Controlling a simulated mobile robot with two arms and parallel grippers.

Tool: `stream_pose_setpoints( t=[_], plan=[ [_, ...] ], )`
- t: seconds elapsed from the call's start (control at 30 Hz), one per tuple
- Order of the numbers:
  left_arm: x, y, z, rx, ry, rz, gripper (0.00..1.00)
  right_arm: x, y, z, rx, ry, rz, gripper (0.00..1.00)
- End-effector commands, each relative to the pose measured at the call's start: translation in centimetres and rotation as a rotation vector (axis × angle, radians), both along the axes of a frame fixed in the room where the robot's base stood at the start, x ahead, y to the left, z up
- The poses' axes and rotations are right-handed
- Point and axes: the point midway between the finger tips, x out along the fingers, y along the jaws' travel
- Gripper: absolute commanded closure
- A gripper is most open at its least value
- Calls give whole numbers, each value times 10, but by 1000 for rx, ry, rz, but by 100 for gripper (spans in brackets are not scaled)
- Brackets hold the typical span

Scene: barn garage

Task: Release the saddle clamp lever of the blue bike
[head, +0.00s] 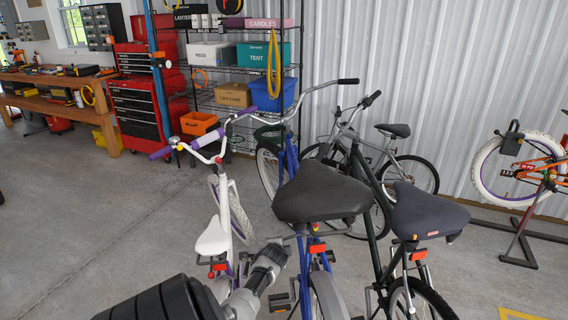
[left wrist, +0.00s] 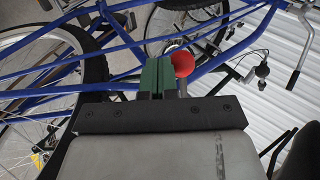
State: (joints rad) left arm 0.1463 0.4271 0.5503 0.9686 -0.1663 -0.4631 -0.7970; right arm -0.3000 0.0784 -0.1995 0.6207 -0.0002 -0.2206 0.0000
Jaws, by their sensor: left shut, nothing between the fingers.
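The blue bike (head: 304,266) stands in the middle of the head view with a wide black saddle (head: 322,193). Its blue frame tubes (left wrist: 125,38) cross the left wrist view. A round red knob (left wrist: 183,64) shows just right of the fingertips in that view; it looks like the end of the clamp lever, whose arm is mostly hidden. My left gripper (head: 278,250) is below and left of the saddle, beside the seat post area. Its green fingers (left wrist: 157,76) are together and hold nothing. I cannot tell whether they touch the knob. My right gripper is out of view.
A white bike (head: 212,238) stands close on the left. A dark green bike with a dark saddle (head: 428,211) stands close on the right, and a grey bike (head: 397,160) is behind. An orange bike on a stand (head: 522,240) is far right. Floor at left is clear.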

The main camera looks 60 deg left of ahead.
Motion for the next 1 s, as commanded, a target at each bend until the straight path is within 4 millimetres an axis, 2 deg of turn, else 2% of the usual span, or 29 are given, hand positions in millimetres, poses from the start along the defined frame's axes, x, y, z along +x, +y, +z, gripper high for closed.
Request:
stream_pose_setpoints(
  t=[0.4, 1.0],
  plan=[
    [1, 20, 6, -1, -4, 3, 100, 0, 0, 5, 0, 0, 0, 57],
    [1, 24, 9, 2, -7, 5, 100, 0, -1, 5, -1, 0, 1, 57]
  ],
)
